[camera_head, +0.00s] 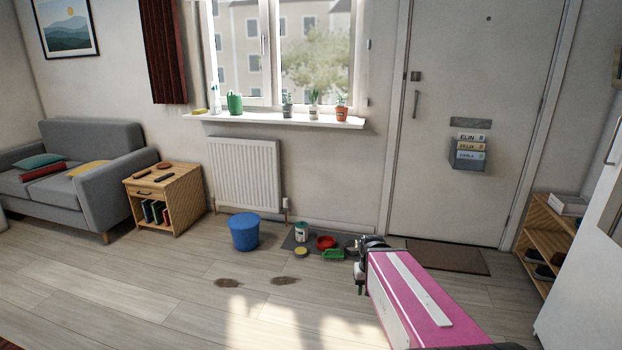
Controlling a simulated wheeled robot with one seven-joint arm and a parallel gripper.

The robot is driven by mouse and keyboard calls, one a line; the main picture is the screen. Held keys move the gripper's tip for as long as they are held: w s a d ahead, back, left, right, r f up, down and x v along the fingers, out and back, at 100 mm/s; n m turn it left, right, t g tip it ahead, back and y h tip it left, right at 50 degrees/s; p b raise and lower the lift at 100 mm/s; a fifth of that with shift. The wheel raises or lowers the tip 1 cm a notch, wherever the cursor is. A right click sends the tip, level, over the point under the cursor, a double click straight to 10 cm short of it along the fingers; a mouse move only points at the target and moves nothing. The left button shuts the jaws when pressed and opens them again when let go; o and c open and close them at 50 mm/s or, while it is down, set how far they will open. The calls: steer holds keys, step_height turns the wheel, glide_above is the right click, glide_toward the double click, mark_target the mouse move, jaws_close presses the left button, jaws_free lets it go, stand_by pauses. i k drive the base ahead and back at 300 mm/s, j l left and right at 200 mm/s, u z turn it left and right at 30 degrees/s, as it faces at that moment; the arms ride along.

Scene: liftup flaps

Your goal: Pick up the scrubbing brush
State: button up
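I cannot surely make out the scrubbing brush. Small things stand on a dark mat (291,244) below the window: a white-and-green can (301,231), a red bowl (326,242), a green object (333,255) and a small round yellowish object (300,252). The last two are too small to name. A small yellow block (200,111) lies at the left end of the windowsill. My gripper (360,287) is at the end of my pink arm, pointing down, just right of the mat in the picture. Its fingers are too small and dark to read, and no held thing shows.
A blue bucket (244,232) stands left of the mat. Two brown stains (285,281) mark the floor, which is otherwise clear in front. A wooden side table (165,198) and grey sofa (75,172) are left. A doormat (440,257) and shoe shelf (548,245) are right.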

mark_target(340, 255)
steer(key=i+j+z, duration=0.2)
steer(key=i+j, duration=0.15)
steer(key=i, duration=0.2)
steer(key=i+j+z, duration=0.25)
steer(key=i+j, duration=0.15)
steer(key=i+j+z, duration=0.25)
steer(key=j, duration=0.15)
steer(key=i+j+z, duration=0.2)
steer(key=j, duration=0.25)
steer(key=i+j+z, duration=0.1)
steer(key=j+z, duration=0.15)
steer(key=j, duration=0.25)
steer(key=i+j+z, duration=0.1)
steer(key=j+z, duration=0.15)
steer(key=j, duration=0.25)
steer(key=j+z, duration=0.25)
steer(key=j, duration=0.25)
steer(key=i+j, duration=0.05)
